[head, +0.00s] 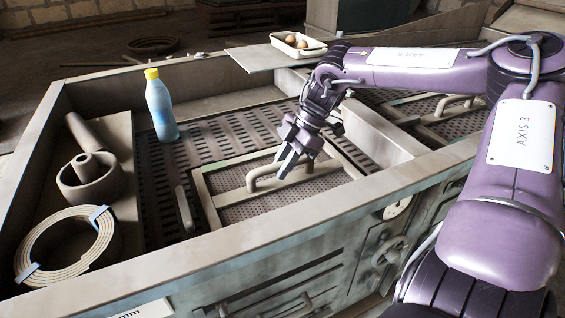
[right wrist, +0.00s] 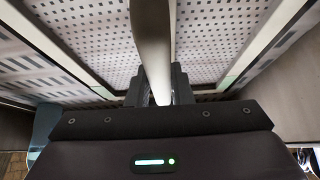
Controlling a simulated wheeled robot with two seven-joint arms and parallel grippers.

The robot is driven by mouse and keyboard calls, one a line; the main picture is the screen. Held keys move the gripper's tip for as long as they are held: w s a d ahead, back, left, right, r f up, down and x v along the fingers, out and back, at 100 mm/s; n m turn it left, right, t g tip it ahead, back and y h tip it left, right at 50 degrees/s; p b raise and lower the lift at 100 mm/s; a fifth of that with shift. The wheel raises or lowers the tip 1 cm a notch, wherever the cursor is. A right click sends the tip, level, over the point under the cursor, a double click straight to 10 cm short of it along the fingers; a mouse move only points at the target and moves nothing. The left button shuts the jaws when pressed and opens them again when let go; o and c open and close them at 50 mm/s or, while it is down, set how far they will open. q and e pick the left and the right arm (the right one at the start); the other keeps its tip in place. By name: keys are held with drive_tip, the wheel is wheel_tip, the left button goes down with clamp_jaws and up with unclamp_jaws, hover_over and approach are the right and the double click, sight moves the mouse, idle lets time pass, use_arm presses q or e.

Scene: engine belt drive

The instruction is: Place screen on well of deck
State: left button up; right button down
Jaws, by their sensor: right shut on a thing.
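The screen (head: 290,195) is a perforated metal plate with a pale frame and a raised bar handle (head: 268,172). It is at the middle of the deck (head: 215,138), close to the front wall. I cannot tell whether it rests in the well or sits just above it; the well's opening is hidden. My right gripper (head: 287,160) points down at the handle and is shut on it. In the right wrist view the handle (right wrist: 152,40) runs between the fingers (right wrist: 160,88), with the perforated plate (right wrist: 88,35) below on both sides. My left gripper is not in view.
A yellow-capped blue bottle (head: 160,108) stands on the deck. At left are a coiled belt (head: 50,255), a hollow cylinder (head: 88,182) and a small loose bar (head: 184,208). Another handled screen (head: 455,120) lies to the right. A tray of eggs (head: 298,44) sits at the back edge.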

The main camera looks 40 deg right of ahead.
drive_tip(key=c, duration=1.3)
unclamp_jaws()
drive_tip(key=v, duration=1.2)
drive_tip(key=shift+b, duration=0.3)
drive_tip(key=shift+a+r, duration=0.1)
